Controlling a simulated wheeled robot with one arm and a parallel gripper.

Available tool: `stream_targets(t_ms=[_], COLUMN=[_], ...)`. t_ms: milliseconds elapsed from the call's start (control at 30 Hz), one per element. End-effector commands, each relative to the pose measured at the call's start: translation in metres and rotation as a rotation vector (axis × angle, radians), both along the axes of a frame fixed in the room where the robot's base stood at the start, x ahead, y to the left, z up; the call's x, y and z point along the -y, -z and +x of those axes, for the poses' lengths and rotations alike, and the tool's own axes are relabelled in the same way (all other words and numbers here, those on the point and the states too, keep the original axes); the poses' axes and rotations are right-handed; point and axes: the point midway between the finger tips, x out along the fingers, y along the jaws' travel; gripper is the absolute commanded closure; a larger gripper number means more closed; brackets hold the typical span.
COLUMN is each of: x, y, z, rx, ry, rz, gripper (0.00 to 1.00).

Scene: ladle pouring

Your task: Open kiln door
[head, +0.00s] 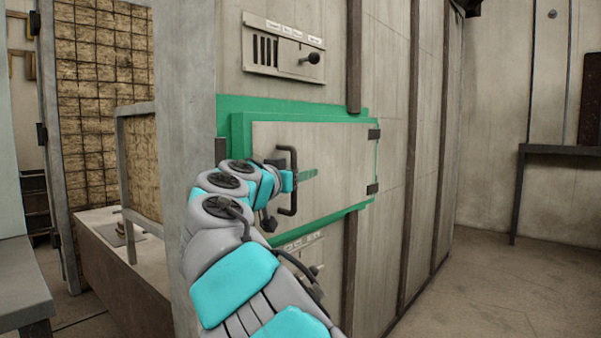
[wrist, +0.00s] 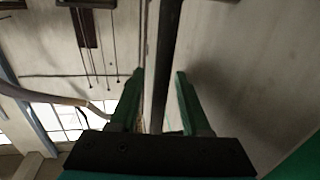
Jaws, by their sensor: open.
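The kiln door (head: 335,150) is a pale panel in a green frame, and it looks closed. Its black bar handle (head: 288,210) stands upright near the door's left edge. My gripper (head: 304,175) is at the handle's middle, reaching in from the left, and is partly hidden by my arm. In the wrist view my gripper (wrist: 160,75) is open, with one green finger on each side of the dark handle bar (wrist: 169,35). Gaps show between the bar and both fingers near the tips.
Dark hinges (head: 373,188) are on the door's right side. A control panel with a black lever (head: 310,59) is above the door, and another small panel (head: 303,243) is below. A dark table (head: 560,150) stands at the right. The floor (head: 490,280) at right is clear.

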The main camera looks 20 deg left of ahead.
Motion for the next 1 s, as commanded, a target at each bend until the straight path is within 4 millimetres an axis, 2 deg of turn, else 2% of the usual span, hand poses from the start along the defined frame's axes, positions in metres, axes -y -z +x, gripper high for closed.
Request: stream_targets(t_ms=[300, 733, 1000], x=[0.0006, 0.0004, 0.0004], y=[0.0005, 0.0007, 0.0008], z=[0.0029, 0.0028, 0.0029], rx=[0.000, 0.000, -0.001], ry=[0.000, 0.000, 0.000], rz=[-0.001, -0.002, -0.002], gripper=[0.53, 1.00, 1.00])
